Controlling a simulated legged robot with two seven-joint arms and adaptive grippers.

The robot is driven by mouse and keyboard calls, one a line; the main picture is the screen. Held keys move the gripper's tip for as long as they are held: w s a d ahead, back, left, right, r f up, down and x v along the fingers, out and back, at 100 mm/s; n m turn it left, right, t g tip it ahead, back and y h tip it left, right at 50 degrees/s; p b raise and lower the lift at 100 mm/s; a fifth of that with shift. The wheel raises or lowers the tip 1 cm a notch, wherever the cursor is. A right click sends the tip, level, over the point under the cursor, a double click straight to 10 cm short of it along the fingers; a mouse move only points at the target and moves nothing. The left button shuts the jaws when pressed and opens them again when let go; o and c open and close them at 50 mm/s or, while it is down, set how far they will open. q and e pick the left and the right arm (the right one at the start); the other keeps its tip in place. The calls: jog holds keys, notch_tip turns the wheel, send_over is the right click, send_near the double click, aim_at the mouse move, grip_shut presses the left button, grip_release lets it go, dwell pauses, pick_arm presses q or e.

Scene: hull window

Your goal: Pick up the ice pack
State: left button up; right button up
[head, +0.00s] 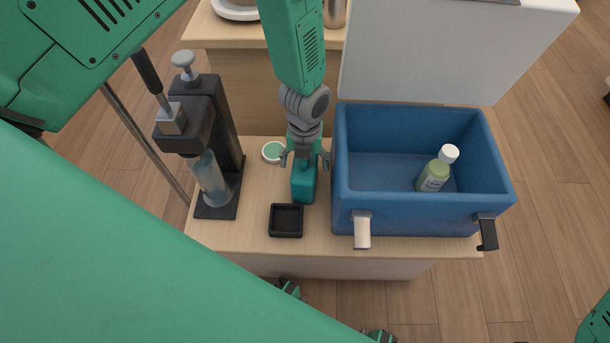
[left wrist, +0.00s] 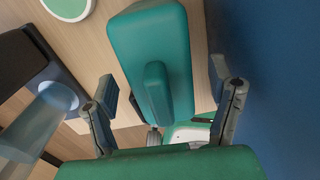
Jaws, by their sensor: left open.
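The ice pack (head: 303,187) is a teal block with rounded edges on the light wooden counter, between the black tray and the blue cooler box. In the left wrist view the ice pack (left wrist: 140,35) fills the upper middle and shows a raised ridge. My left gripper (head: 305,162) is over the far end of the ice pack, pointing down. Its two fingers are apart, one on each side of the block in the left wrist view (left wrist: 165,85). I see no clear grip on it.
The blue cooler box (head: 420,215), lid raised, stands close on the right and holds a green bottle (head: 433,175). A small black tray (head: 286,220) lies just in front. A dark press-like device (head: 190,130) stands left. A round green-topped lid (head: 273,152) lies near the gripper.

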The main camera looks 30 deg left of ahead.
pick_arm(q)
jog(key=shift+d+f, duration=0.15)
jog(key=shift+a, duration=0.2)
jog(key=c, duration=1.7)
